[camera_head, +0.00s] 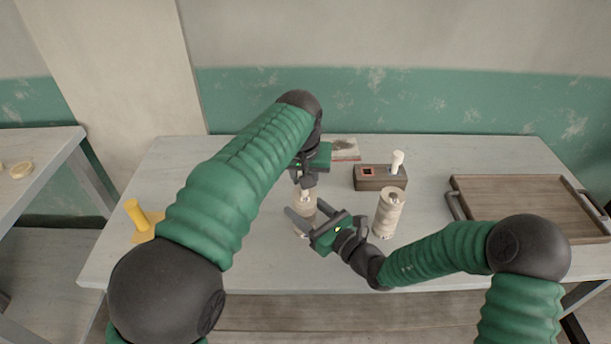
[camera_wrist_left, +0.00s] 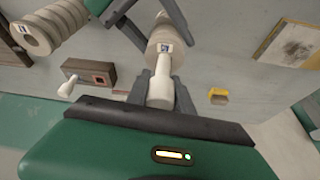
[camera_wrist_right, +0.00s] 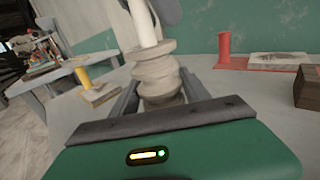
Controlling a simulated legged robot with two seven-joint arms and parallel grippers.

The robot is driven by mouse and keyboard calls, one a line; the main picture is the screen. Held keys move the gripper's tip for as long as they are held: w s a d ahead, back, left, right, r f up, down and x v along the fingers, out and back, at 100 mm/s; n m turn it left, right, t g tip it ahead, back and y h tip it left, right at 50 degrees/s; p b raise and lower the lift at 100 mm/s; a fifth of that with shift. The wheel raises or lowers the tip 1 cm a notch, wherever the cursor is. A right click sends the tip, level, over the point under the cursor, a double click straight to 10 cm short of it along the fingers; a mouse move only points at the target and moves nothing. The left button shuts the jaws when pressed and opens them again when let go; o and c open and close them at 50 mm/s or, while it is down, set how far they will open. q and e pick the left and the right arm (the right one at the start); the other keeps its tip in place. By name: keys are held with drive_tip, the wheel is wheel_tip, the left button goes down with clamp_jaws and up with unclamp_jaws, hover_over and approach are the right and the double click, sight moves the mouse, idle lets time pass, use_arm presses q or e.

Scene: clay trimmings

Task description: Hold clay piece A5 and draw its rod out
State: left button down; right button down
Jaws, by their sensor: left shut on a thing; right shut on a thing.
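A beige ridged clay piece (camera_head: 306,198) is near the middle of the table, below my left gripper. In the left wrist view it (camera_wrist_left: 164,38) bears a small label too small to read. A pale rod (camera_wrist_left: 162,70) comes out of its end; in the right wrist view the rod (camera_wrist_right: 144,24) rises from the clay's top. My left gripper (camera_wrist_left: 161,92) is shut on the rod's outer end. My right gripper (camera_wrist_right: 160,92) is shut around the clay body. The rod's part inside the clay is hidden. A second labelled ridged piece (camera_head: 388,214) stands upright to the right.
A wooden box (camera_head: 380,178) with a red window and a white knobbed peg (camera_head: 397,161) stands behind the second piece. A wooden tray (camera_head: 470,212) is at the right. A yellow post (camera_head: 137,214) is at the left, a red post (camera_wrist_right: 224,46) beside a slab (camera_wrist_right: 280,60).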

use_arm(q)
drive_tip(key=shift+r, duration=1.05)
idle(0.4)
drive_tip(key=shift+r, duration=2.4)
use_arm(e)
drive_tip(key=shift+c, duration=2.3)
unclamp_jaws()
use_arm(q)
drive_tip(key=shift+d, duration=0.1)
use_arm(e)
drive_tip(key=v, duration=1.1)
drive_tip(key=shift+d, duration=0.15)
drive_tip(key=shift+s+d, duration=0.3)
drive_tip(key=shift+s, duration=0.05)
drive_tip(key=shift+f, duration=0.1)
